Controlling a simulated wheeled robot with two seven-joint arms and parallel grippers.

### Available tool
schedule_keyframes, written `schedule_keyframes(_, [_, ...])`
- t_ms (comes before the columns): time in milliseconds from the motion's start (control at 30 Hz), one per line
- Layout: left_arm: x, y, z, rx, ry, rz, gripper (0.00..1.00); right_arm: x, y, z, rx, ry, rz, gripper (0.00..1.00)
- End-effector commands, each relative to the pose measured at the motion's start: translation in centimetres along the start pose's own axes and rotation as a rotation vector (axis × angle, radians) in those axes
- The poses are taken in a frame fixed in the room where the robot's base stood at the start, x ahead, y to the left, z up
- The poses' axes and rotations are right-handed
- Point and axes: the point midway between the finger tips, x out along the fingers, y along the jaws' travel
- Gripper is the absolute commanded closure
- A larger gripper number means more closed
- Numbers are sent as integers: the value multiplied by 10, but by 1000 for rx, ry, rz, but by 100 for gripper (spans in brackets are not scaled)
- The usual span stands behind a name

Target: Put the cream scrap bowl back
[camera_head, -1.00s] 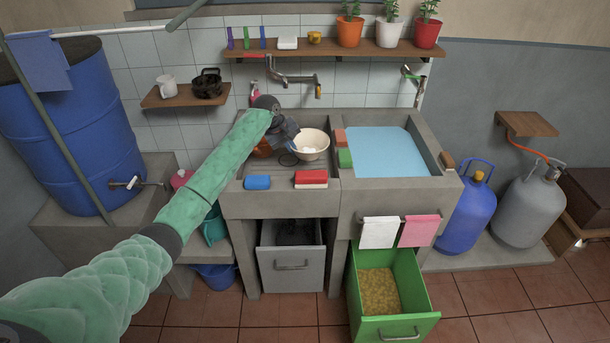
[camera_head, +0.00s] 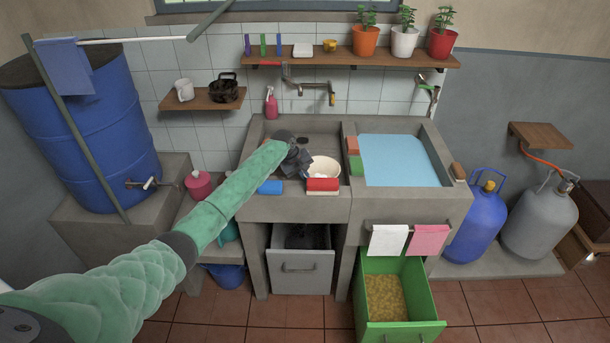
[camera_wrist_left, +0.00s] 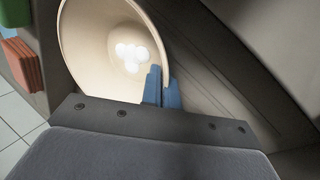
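The cream scrap bowl (camera_head: 324,168) is low in the left basin of the sink, its front partly hidden behind a red sponge block. It holds several white round things. My left gripper (camera_head: 301,166) reaches over the basin to the bowl's left side. In the left wrist view, the blue fingers (camera_wrist_left: 162,88) are close together on the rim of the bowl (camera_wrist_left: 92,50), one inside and one outside. The bowl looks tilted relative to the wrist. Whether it touches the basin floor is hidden. My right gripper is not in view.
The red block (camera_head: 322,185) and a blue sponge (camera_head: 270,187) lie on the basin's front ledge. The right basin (camera_head: 400,160) holds water. A green drawer (camera_head: 392,300) and a grey drawer (camera_head: 301,268) stand open below. A pink bottle (camera_head: 271,104) stands behind the left basin.

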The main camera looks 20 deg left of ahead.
Motion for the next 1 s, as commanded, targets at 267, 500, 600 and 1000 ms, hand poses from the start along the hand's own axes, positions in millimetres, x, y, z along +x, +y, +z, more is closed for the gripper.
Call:
schedule_keyframes(267, [2, -1, 0, 0, 0, 0, 84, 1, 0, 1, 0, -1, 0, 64])
schedule_keyframes(500, [2, -1, 0, 0, 0, 0, 76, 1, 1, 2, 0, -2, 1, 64])
schedule_keyframes(600, [1, -1, 0, 0, 1, 0, 76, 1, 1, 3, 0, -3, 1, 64])
schedule_keyframes(1000, [-48, -2, -1, 2, 3, 2, 76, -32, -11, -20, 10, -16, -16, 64])
